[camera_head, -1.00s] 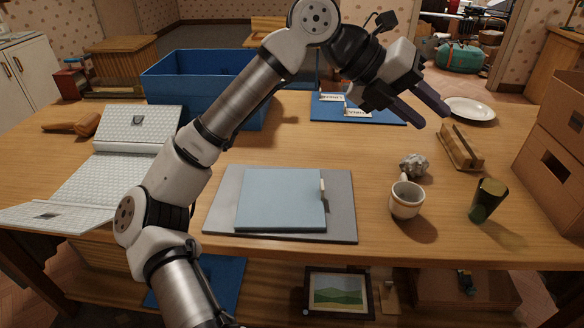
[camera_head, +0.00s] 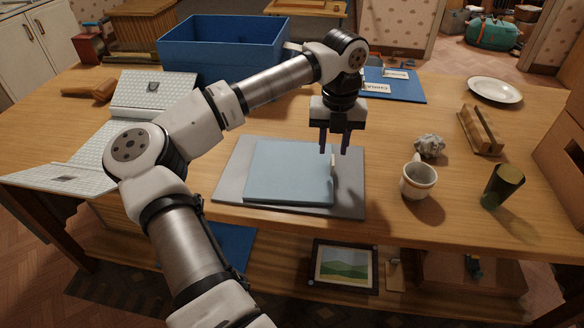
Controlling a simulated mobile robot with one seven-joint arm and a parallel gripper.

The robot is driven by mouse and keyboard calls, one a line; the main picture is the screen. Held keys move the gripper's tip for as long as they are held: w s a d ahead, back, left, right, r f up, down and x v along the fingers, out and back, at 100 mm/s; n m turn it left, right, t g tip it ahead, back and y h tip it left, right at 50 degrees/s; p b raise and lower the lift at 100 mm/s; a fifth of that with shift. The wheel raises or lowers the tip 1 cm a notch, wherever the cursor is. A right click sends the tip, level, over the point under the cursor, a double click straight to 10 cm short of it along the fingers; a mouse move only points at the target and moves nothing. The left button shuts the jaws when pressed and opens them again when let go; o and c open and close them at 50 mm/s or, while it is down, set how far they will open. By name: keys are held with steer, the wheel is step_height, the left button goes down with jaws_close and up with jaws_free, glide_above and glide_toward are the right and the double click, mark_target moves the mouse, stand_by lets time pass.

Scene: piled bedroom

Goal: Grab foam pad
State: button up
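A light blue square pad (camera_head: 288,170) lies flat on a larger grey flat sheet (camera_head: 228,182) on the wooden table. Either may be the foam pad; I cannot tell for sure. A small pale upright tab (camera_head: 333,163) stands at the blue pad's right edge. My gripper (camera_head: 335,151) points straight down over that edge. Its two fingers are apart, with the tab showing between or just below their tips. I cannot tell whether they touch it. Nothing is held.
A white cup (camera_head: 418,181), a crumpled grey ball (camera_head: 429,145) and a dark green tumbler (camera_head: 502,187) stand to the right. A large blue bin (camera_head: 225,50) is behind my arm. A white quilted folding thing (camera_head: 70,177) lies left. A framed picture (camera_head: 343,266) is below.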

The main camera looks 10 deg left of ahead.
mark_target(333, 160)
steer(key=shift+w+d+f+p, duration=0.1)
steer(key=shift+f+p, duration=0.25)
steer(key=shift+f, duration=1)
steer(key=shift+d+f+p, duration=0.1)
steer(key=shift+f+p, duration=0.25)
steer(key=shift+f, duration=1)
jaws_close()
